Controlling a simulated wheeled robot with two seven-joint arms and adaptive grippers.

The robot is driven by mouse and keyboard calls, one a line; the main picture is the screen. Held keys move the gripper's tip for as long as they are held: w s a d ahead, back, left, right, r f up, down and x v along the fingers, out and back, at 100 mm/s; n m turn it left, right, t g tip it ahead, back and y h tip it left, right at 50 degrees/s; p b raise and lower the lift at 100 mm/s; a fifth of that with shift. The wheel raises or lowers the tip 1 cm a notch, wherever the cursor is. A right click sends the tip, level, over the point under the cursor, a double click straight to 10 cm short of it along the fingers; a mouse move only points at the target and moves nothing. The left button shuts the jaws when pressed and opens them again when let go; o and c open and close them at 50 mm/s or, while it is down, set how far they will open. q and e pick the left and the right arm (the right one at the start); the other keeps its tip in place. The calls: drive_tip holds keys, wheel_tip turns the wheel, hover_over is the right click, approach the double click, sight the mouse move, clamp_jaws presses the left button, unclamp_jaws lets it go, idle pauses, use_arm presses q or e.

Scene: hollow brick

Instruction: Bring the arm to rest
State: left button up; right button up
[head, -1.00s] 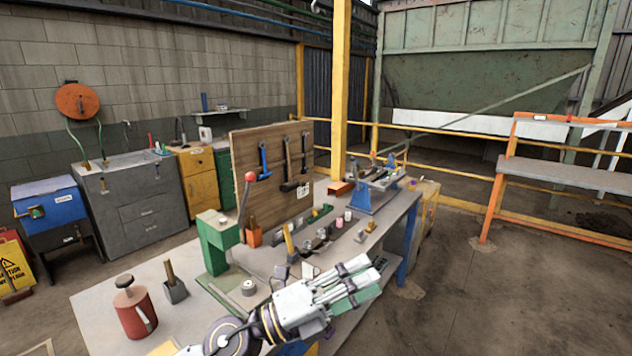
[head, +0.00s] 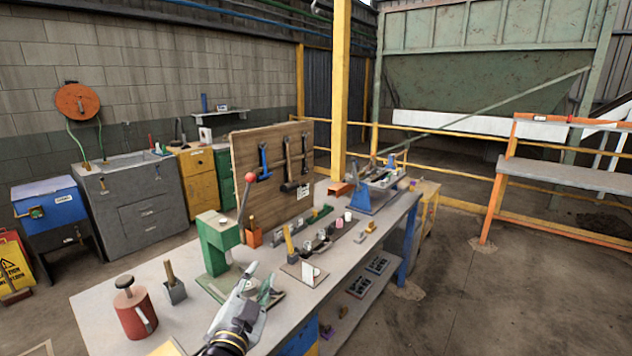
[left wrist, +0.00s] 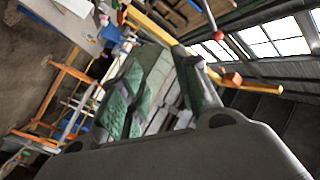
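My left gripper (head: 260,280) is at the front of the workbench, above its near edge. Its arm comes in from the bottom of the head view. The fingers point up and away, and they look spread apart with nothing between them. In the left wrist view the two green-padded fingers (left wrist: 155,90) stand apart, and the dark wrist housing fills the bottom. My right arm and gripper are not in view.
The workbench (head: 95,300) carries a red can (head: 135,312), a small grey holder (head: 175,290), a green press (head: 213,245) and a wooden tool board (head: 270,205). A blue-based device (head: 370,195) stands at the far end. The floor to the right is clear.

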use_arm(q)
drive_tip(key=s+a+f+n+g+y, duration=0.2)
drive_tip(key=s+a+f+n+g, duration=0.15)
drive_tip(key=f, duration=0.55)
drive_tip(key=s+a+f+n+g+y, duration=0.15)
drive_tip(key=s+a+f+g, duration=0.25)
drive_tip(key=f, duration=0.4)
drive_tip(key=s+a+f+n+g+h, duration=0.2)
drive_tip(key=s+f+g, duration=0.65)
drive_tip(key=s, duration=0.65)
wheel_tip(320, 180, down, 36)
drive_tip(key=s, duration=0.3)
drive_tip(key=s+a+f, duration=0.2)
drive_tip(key=s+f, duration=0.7)
drive_tip(key=s, duration=0.1)
drive_tip(key=s+a+f+g, duration=0.1)
drive_tip(key=s+a+f, duration=0.1)
drive_tip(key=s+f, duration=0.7)
drive_tip(key=shift+s+a+f+m, duration=0.25)
drive_tip(key=shift+s+f+m, duration=0.15)
drive_tip(key=shift+s, duration=0.75)
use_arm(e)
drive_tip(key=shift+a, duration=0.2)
